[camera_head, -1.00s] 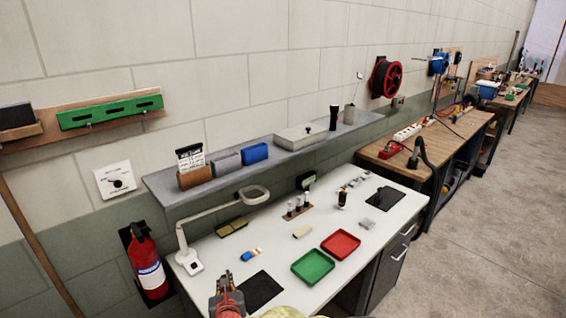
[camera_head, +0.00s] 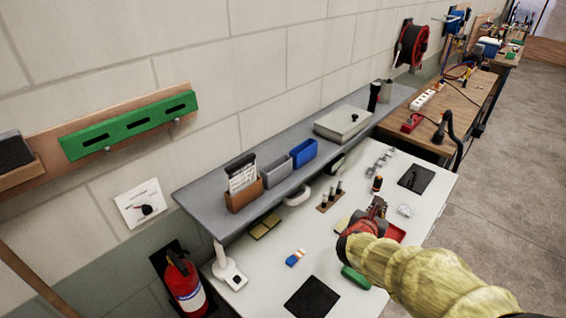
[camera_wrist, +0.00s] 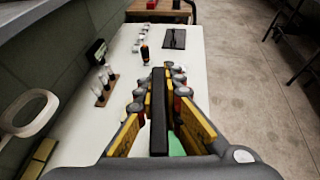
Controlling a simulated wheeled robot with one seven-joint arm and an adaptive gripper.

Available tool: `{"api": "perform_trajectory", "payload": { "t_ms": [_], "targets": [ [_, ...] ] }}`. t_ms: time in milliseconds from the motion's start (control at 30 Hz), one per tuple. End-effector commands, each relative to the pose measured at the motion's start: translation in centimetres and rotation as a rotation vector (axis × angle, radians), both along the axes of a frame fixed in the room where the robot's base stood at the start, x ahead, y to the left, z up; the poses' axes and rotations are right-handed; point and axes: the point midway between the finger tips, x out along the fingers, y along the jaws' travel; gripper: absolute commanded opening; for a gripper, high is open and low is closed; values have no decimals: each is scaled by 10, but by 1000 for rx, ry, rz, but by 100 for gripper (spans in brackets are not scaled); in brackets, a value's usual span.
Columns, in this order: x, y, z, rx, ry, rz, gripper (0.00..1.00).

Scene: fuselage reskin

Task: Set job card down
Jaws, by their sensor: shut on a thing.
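In the wrist view my gripper (camera_wrist: 161,85) is shut on a thin dark slab (camera_wrist: 159,115), seen edge-on between the yellow-lined fingers. Its face is hidden, so I cannot tell whether it is the job card. A card with dark print (camera_head: 241,176) stands in a wooden holder (camera_head: 244,198) on the grey shelf. One black mat (camera_head: 312,297) lies at the bench's near end, another (camera_head: 416,178) at its far end.
A small rack (camera_head: 330,199), a dark bottle (camera_head: 377,184) and a magnifier lamp (camera_head: 228,270) stand on the bench. The grey shelf (camera_head: 215,196) runs along the wall.

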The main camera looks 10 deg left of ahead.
Motion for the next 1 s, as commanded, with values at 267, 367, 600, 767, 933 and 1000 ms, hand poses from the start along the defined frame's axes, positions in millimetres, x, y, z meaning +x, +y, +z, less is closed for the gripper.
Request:
{"api": "perform_trajectory", "payload": {
  "t_ms": [267, 367, 600, 767, 933, 1000],
  "targets": [
    [29, 48, 152, 3, -2, -67, 0],
    [35, 67, 197, 5, -2, -90, 0],
    [40, 116, 289, 5, -2, -135, 0],
    [38, 141, 324, 6, -1, -151, 0],
    [35, 155, 339, 6, -2, -157, 0],
    [35, 161, 339, 5, 0, -158, 0]
  ]
}}
